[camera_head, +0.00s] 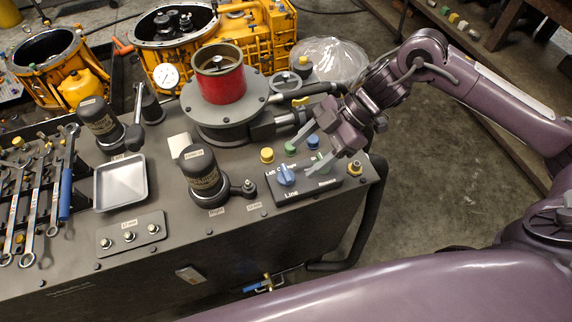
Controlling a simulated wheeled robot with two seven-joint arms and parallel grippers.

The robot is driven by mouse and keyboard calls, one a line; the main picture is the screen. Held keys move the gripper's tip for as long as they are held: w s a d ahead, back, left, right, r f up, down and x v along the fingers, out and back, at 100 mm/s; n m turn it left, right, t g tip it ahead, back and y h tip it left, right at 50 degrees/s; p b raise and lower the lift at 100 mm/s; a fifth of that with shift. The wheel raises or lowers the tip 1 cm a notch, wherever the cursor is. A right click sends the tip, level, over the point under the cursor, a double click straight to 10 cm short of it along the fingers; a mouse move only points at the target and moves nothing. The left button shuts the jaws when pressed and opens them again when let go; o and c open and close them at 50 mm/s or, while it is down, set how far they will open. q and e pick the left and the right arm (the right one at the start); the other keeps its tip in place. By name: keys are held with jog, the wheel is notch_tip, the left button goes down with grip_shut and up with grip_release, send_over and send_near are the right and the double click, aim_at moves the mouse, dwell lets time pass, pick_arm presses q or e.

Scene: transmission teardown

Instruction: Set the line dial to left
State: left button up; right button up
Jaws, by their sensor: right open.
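The line dial (286,176) is a blue knob on a dark control box (305,187) at the front right of the bench, with "Line" lettered below it. A pale mark on the knob points roughly up, and I cannot tell its exact setting. Small lettering above it is partly readable and seems to start with "Left". My right gripper (302,162) is open and empty, just above and right of the blue knob. My left gripper is not in view.
A red cylinder (220,85) on a round grey fixture stands behind the box. A grey tray (121,183) and wrenches (66,185) lie further left.

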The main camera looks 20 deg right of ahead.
aim_at(286, 171)
jog(key=x, duration=0.5)
jog(key=shift+w+r+p, duration=0.1)
jog(key=shift+p, duration=0.25)
jog(key=shift+a+f, duration=0.25)
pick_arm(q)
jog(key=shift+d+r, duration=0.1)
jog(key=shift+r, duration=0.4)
pick_arm(e)
jog(key=c, duration=1)
